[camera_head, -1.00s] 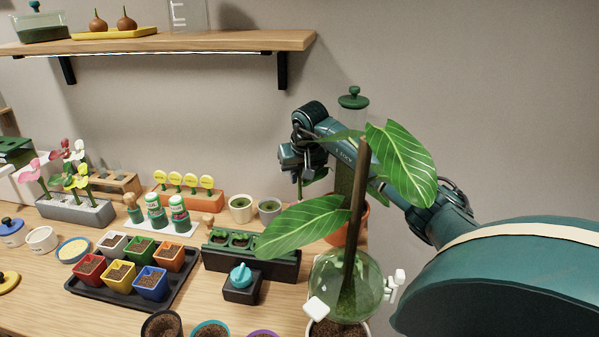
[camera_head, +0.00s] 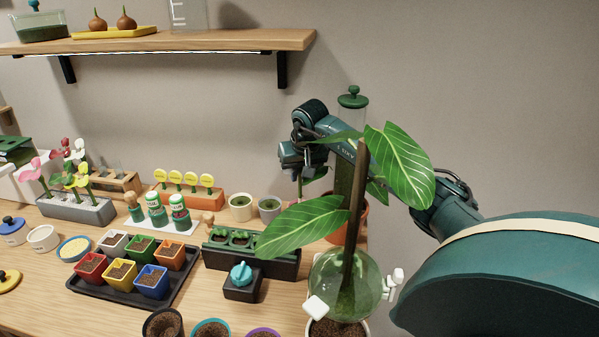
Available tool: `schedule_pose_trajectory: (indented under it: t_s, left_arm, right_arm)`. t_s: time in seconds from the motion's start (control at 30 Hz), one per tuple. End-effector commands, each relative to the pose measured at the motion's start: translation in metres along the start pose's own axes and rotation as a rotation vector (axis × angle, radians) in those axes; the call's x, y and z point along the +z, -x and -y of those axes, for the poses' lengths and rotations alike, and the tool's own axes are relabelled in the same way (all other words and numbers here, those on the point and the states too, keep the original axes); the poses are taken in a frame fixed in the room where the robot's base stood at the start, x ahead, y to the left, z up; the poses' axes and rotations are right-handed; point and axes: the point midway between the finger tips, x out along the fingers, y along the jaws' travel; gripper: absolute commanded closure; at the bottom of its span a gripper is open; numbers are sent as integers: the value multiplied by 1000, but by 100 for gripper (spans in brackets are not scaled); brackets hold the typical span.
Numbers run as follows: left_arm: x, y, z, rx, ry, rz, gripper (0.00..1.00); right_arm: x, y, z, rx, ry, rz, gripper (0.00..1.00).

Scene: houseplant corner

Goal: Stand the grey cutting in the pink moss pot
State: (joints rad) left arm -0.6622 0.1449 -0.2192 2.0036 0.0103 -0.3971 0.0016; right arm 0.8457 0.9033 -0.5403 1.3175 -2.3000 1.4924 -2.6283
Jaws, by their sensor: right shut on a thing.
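My right gripper (camera_head: 300,172) points down at the back of the table, above and behind the two small moss pots. It is shut on a thin stem (camera_head: 300,188), whose lower end shows just under the fingers. The stem's colour and top are too small or hidden to make out, so I cannot confirm it is the grey cutting. A cream moss pot (camera_head: 240,212) and a grey moss pot (camera_head: 269,215) stand apart from the stem, to its lower left. No pink moss pot shows; large leaves cover the area right of them. My left gripper is not in view.
A big-leaved plant (camera_head: 395,165) and a round glass vessel (camera_head: 345,285) stand in front of my right arm. An orange block with yellow markers (camera_head: 187,196) lies left. A black tray (camera_head: 130,290) holds several coloured pots. A shelf (camera_head: 160,45) hangs above left.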

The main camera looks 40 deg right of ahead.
Motion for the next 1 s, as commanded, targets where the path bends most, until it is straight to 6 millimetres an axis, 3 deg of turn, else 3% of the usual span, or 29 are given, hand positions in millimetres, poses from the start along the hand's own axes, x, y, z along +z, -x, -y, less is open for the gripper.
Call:
schedule_pose_trajectory:
  t_s: [1.0]
  left_arm:
    - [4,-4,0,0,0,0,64]
  right_arm:
    - [4,-10,0,0,-1,0,100]
